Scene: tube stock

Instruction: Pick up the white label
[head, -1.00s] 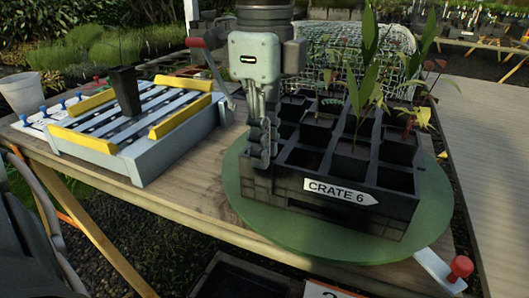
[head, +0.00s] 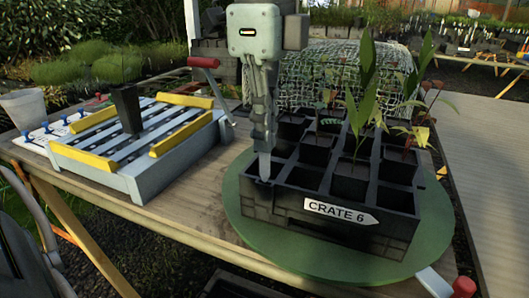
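My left gripper (head: 263,146) comes down from the top over the near left corner of the black crate (head: 280,205). It is seen nearly edge-on, with its fingers close together. A pale, narrow piece that tapers downward, the white label (head: 264,166), hangs below the fingertips and appears gripped between them. Its upper part is hidden by the fingers. Its lower end is over or just inside the corner cell; I cannot tell which. My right gripper is not in view.
The crate carries a "CRATE 6" sign (head: 340,212) and stands on a green round board (head: 240,222). Leafy seedlings (head: 366,85) rise from cells to the right. A grey rack with yellow bars (head: 180,133) holds a black pot (head: 127,109) at left.

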